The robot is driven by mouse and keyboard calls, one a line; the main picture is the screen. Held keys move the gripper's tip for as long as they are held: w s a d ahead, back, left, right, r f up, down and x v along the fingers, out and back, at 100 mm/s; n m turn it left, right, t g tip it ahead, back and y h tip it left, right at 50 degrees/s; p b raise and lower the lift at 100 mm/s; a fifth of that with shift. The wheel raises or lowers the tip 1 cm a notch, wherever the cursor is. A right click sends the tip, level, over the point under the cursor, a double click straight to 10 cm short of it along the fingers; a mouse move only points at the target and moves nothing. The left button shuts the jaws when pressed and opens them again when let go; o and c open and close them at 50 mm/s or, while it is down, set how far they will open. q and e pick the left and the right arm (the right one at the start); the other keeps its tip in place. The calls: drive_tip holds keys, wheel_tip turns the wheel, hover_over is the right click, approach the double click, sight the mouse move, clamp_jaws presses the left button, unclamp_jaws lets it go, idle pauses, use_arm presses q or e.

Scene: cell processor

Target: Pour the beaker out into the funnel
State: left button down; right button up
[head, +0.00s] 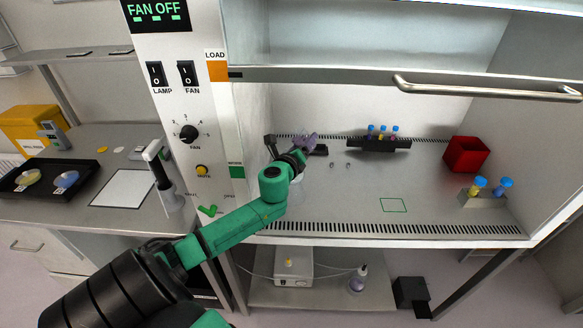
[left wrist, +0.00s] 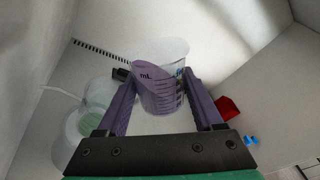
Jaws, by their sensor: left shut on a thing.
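My left gripper (left wrist: 160,82) is shut on a clear beaker (left wrist: 172,50) with printed marks and purple liquid inside. The purple fingers press on its two sides. In the left wrist view the liquid reaches higher at the left of the beaker; I cannot tell how far it is tilted. A clear, round, funnel-like vessel (left wrist: 99,92) with a pale green inside stands left of the gripper, apart from the beaker. In the head view my left gripper (head: 312,142) is inside the cabinet near its left wall; the beaker is hard to make out there. My right gripper is not in view.
A black rack (head: 378,144) with several capped tubes stands at the back. A red bin (head: 466,154) and a metal tube holder (head: 484,199) are at the right. The middle of the cabinet floor (head: 350,195) is mostly clear. A metal handle bar (head: 485,90) crosses above.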

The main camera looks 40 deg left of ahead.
use_arm(q)
drive_tip(key=shift+w+d+f+n+b, duration=0.3)
drive_tip(key=shift+f+n+b, duration=0.3)
drive_tip(key=shift+b, duration=0.25)
drive_tip(key=shift+w+f+n+t+h+b, duration=0.15)
drive_tip(key=shift+n+t+h+b, duration=0.15)
drive_tip(key=shift+n+b, duration=0.25)
drive_tip(key=shift+d, duration=0.1)
